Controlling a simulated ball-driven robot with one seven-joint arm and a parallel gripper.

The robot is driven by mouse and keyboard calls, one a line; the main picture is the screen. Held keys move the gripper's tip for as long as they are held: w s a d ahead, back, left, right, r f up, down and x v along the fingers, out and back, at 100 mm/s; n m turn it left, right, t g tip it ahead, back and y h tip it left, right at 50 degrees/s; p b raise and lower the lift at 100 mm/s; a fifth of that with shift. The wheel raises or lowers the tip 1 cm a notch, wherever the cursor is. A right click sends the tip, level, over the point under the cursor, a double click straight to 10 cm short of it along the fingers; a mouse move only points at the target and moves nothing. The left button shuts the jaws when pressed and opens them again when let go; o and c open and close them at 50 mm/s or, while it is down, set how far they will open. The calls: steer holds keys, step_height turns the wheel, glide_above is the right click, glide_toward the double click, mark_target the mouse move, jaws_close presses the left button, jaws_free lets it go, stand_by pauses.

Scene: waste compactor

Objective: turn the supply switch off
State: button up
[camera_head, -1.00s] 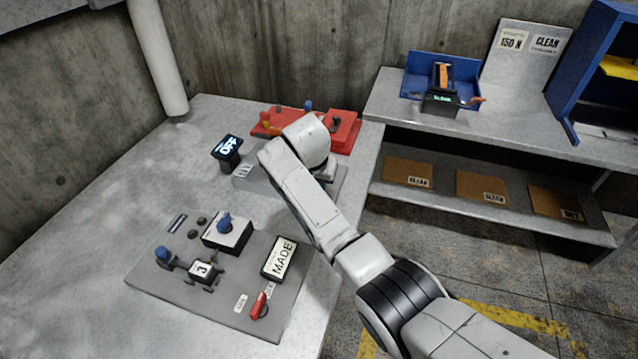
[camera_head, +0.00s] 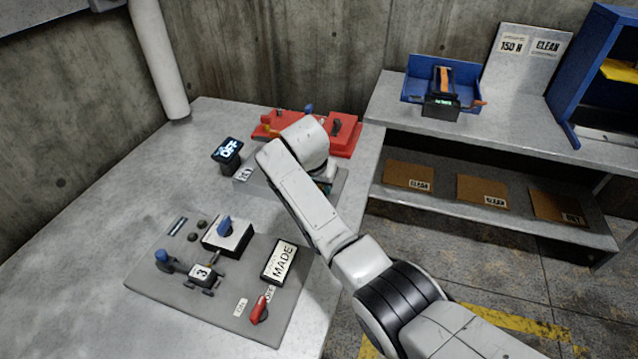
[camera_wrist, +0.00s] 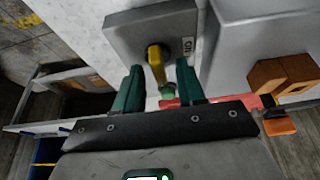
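In the wrist view a yellow switch handle (camera_wrist: 156,64) stands on a grey box (camera_wrist: 118,36), with a small label (camera_wrist: 188,47) beside it. I take this for the supply switch. My gripper (camera_wrist: 160,76) has dark green fingers, one on each side of the handle, with gaps visible between. It is open and seems to hold nothing. A green piece (camera_wrist: 166,92) shows between the fingers below the handle. In the head view my arm hides the switch and most of the gripper. A black display (camera_head: 228,151) there reads OFF; I cannot tell what it belongs to.
Red boxes (camera_head: 343,134) stand behind my arm. A blue tray (camera_head: 414,86) sits on the right bench. The table's left side is clear.

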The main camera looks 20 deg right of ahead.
steer(key=v, duration=1.1)
steer(key=shift+b, duration=0.3)
steer(key=shift+f, duration=0.15)
